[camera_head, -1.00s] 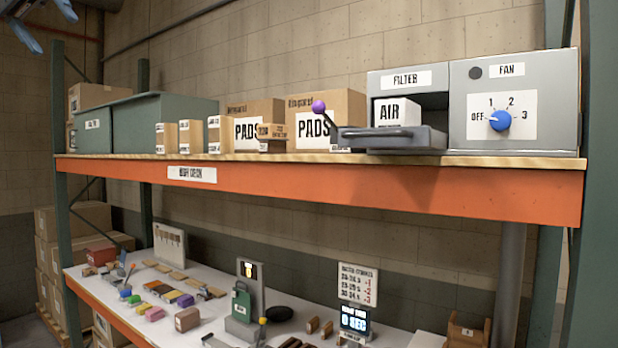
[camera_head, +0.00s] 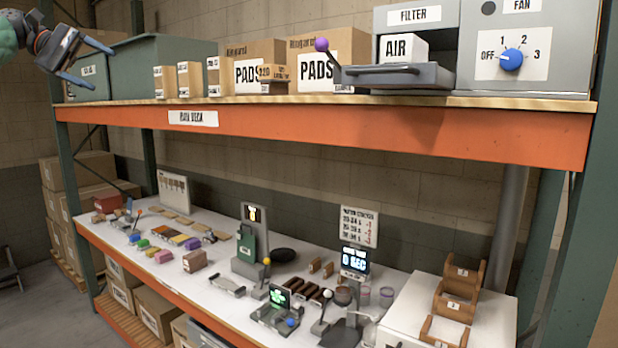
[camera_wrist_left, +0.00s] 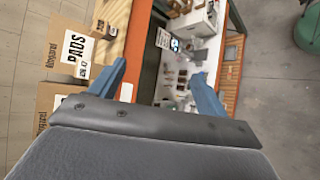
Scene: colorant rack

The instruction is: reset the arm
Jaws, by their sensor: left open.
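My left gripper (camera_head: 88,62) is at the upper left of the head view, in front of the green-grey bin on the upper shelf. Its two blue fingers are spread apart with nothing between them. In the left wrist view the fingers (camera_wrist_left: 160,82) also stand wide apart and empty, with the shelf edge and lower deck seen beyond them. My right gripper is not in the head view; at most a dark piece shows at the far left edge, and I cannot tell what it is.
The upper shelf's orange beam (camera_head: 330,132) spans the view. On it stand PADS boxes (camera_head: 329,52), a filter drawer (camera_head: 393,76) and a fan panel (camera_head: 518,58). The lower white deck (camera_head: 215,310) holds small blocks, displays and wooden holders (camera_head: 462,280). Open floor lies at left.

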